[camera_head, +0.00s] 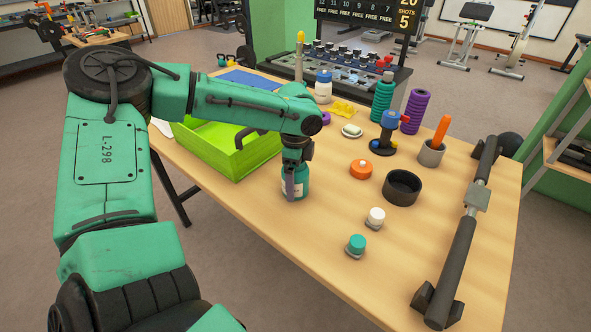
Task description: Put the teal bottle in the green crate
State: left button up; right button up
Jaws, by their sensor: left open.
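The teal bottle (303,184) stands upright on the wooden table, just to the right of the green crate. My left gripper (291,186) points down over it, open, with one finger in front of the bottle's left side. The gripper hides the bottle's top, and I cannot tell whether the fingers touch it. The green crate (240,163) is an open bright-green box at the table's left side. My arm covers part of its back, and a dark curved handle shape shows at its inside. My right gripper is not in view.
An orange puck (361,169), a dark bowl (402,187), a white knob (375,218) and a teal knob (356,244) stand right of the bottle. A long dark bar (458,243) lies along the right edge. The front middle of the table is clear.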

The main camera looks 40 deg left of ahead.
pick_arm(q)
jog(key=shift+f+b, duration=0.25)
jog(key=shift+b, duration=0.35)
notch_tip(320, 180, up, 15)
jog(key=p, duration=0.1)
jog(key=shift+a+p, duration=0.15)
jog(key=shift+p, duration=0.2)
jog(key=shift+w, duration=0.1)
